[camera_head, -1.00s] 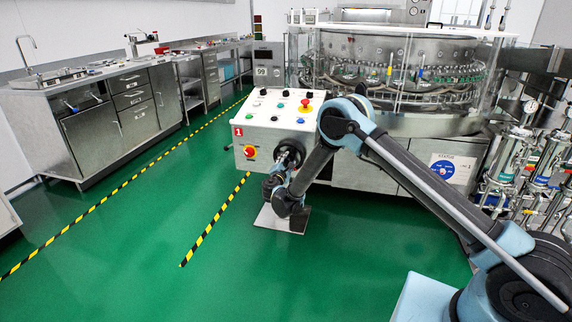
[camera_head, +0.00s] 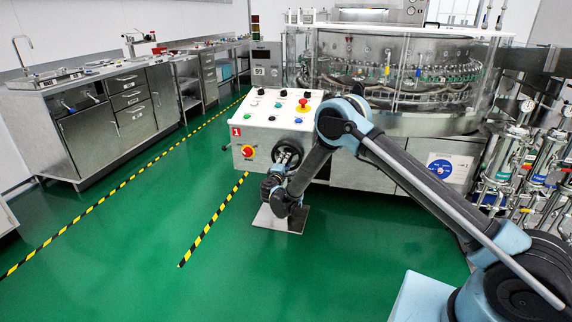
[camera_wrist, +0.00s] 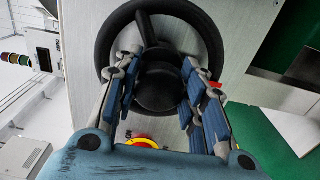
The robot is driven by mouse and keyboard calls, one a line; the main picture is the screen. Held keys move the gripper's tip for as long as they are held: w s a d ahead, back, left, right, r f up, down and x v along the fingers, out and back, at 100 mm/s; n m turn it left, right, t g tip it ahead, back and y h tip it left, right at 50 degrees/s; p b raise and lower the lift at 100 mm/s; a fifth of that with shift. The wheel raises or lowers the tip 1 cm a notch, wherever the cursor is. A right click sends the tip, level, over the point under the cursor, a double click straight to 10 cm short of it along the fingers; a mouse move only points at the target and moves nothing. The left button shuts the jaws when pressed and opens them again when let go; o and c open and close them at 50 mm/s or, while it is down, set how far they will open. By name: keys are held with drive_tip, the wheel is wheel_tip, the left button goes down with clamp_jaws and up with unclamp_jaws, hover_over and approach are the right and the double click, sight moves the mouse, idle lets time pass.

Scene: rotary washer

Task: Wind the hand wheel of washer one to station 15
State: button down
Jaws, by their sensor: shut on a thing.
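Washer one's grey control panel (camera_head: 268,122) carries a red tag with a 1. The black hand wheel (camera_head: 291,147) is on its front, low on the right, partly hidden by my wrist. In the wrist view the wheel (camera_wrist: 214,45) is a black ring with a spoke at the top and a dark round middle. My gripper (camera_wrist: 160,75) has its two blue-padded fingers on either side of that dark middle part, inside the ring, shut on the wheel. The exact contact is partly hidden. A small display (camera_head: 259,71) behind the panel reads 99.
A red-and-yellow switch (camera_head: 248,152) sits left of the wheel, and a red stop button (camera_head: 304,104) on the sloped top. The glass-walled washer (camera_head: 400,65) stands behind. Several steel filter housings (camera_head: 500,155) stand right. Green floor is open left and in front.

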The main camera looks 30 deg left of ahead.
drive_tip(key=shift+w+d+f, duration=0.1)
drive_tip(key=shift+w+d, duration=0.15)
drive_tip(key=shift+d, duration=0.05)
drive_tip(key=c, duration=1)
unclamp_jaws()
drive_tip(key=shift+a, duration=0.1)
drive_tip(key=shift+s, duration=0.15)
drive_tip(key=shift+s, duration=0.1)
drive_tip(key=shift+s, duration=0.35)
drive_tip(key=v, duration=1.1)
drive_tip(key=shift+w, duration=0.1)
